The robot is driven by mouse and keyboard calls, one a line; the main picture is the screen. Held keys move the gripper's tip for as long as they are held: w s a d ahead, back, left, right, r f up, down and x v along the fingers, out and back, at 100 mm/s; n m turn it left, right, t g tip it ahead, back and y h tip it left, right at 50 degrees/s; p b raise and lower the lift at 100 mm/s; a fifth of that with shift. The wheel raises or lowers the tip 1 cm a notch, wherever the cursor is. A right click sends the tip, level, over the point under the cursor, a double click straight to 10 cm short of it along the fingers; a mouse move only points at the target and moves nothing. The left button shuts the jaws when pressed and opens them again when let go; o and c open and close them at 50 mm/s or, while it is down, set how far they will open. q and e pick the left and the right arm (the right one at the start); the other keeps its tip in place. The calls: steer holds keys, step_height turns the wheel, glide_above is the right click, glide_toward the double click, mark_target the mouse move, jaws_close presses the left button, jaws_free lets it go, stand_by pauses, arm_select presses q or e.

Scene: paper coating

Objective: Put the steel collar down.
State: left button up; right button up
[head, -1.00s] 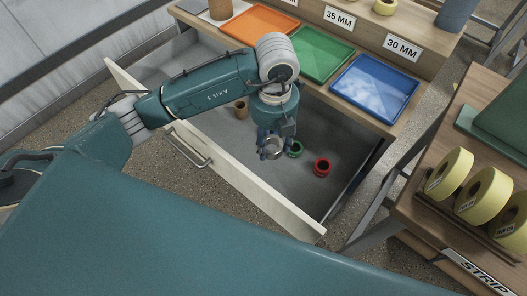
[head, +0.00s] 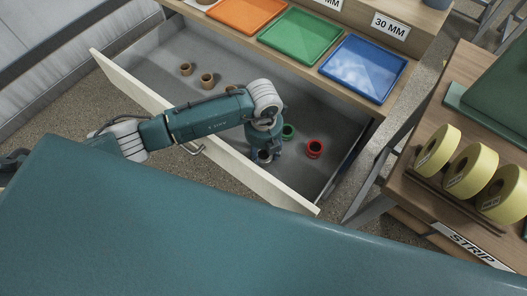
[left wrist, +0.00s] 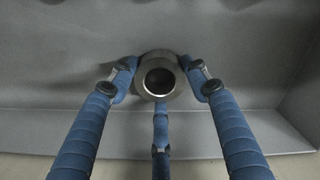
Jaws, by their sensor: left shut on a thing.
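The steel collar (left wrist: 158,61) is a grey metal ring with a dark bore, facing the left wrist camera. The blue fingers of my left gripper (left wrist: 158,80) are shut around it from several sides. In the head view the collar (head: 264,157) is small and partly hidden by the fingers. My left gripper (head: 266,150) points down inside the open drawer (head: 222,85), near its front panel. The collar is low over the grey drawer floor; I cannot tell whether it touches it. My right gripper is not in view.
A green collar (head: 289,131) and a red collar (head: 314,149) stand close to the right of my gripper. Two brown collars (head: 207,80) (head: 186,69) stand farther back left. Orange, green and blue trays (head: 364,68) line the bench above. The drawer front (head: 120,77) lies under my arm.

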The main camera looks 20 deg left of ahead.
arm_select(q)
steer(key=shift+f, duration=0.15)
steer(key=o, duration=1.2)
steer(key=shift+r, duration=0.35)
step_height(320, 180, up, 12)
steer(key=shift+f+b, duration=0.15)
steer(key=shift+b, duration=0.45)
